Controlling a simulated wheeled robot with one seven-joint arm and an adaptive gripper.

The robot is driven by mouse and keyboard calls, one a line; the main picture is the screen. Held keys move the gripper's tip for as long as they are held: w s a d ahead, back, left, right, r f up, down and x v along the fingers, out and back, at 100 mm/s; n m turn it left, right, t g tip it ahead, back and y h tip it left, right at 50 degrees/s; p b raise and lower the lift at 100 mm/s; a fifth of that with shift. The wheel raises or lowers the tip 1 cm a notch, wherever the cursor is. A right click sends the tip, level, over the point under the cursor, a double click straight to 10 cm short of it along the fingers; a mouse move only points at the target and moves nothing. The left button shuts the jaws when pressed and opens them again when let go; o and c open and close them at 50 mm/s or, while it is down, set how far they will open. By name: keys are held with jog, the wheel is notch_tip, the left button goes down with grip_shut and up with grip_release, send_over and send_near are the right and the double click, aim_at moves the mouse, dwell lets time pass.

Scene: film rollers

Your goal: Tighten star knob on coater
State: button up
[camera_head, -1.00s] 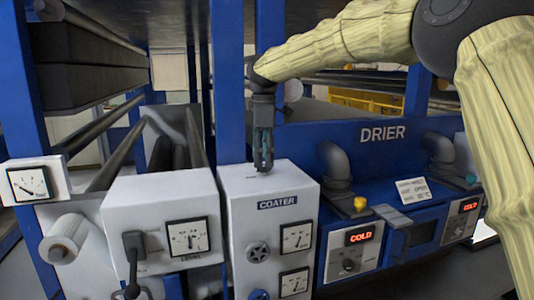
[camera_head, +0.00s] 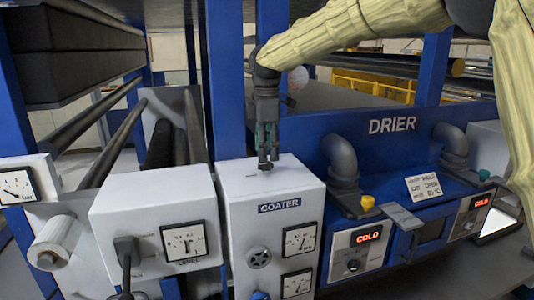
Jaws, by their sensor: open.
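The white coater box (camera_head: 240,212) stands in the middle of the view, with a COATER label (camera_head: 279,206) on its front. A grey star knob (camera_head: 259,257) is on the left of that front face. A second knob, blue (camera_head: 260,295), shows below it, cut by the bottom edge. My gripper (camera_head: 267,164) points down, its fingertips just over a small dark spot on the box's top; I cannot tell whether they touch it. The gripper is open and holds nothing visible. It is above and apart from the star knob.
Two gauges (camera_head: 299,239) sit right of the star knob. The level box (camera_head: 150,215) with a lever stands left. The blue drier (camera_head: 390,150) with pipes and COLD displays (camera_head: 369,236) stands right. A blue post (camera_head: 226,80) rises behind the coater.

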aim_at(266, 164)
jog(key=shift+g, duration=0.3)
jog(key=w+f, duration=0.5)
jog(key=shift+w+a+f+p, duration=0.1)
jog(key=shift+w+f+p, duration=0.05)
jog(key=shift+f+p, duration=0.25)
jog(key=s, duration=0.1)
jog(key=s+r, duration=0.1)
jog(key=s, duration=0.1)
jog(key=shift+r, duration=0.3)
jog(key=shift+c, duration=0.9)
jog(key=shift+s, duration=0.15)
jog(key=c, duration=0.3)
jog(key=shift+w+f, duration=0.45)
jog(key=shift+w, duration=0.15)
jog(key=c, duration=0.7)
jog(key=shift+s, duration=0.25)
grip_shut()
jog(key=shift+s+r, duration=0.15)
jog(key=shift+s, duration=0.15)
jog(key=shift+w, duration=0.15)
jog(key=o, duration=1.1)
grip_release()
jog(key=shift+w+f, duration=0.2)
jog(key=shift+f, duration=0.2)
jog(key=shift+o, duration=0.4)
jog(key=shift+w, duration=0.4)
jog(key=shift+r, duration=0.1)
jog(key=shift+s+r, duration=0.1)
jog(key=shift+r, duration=0.05)
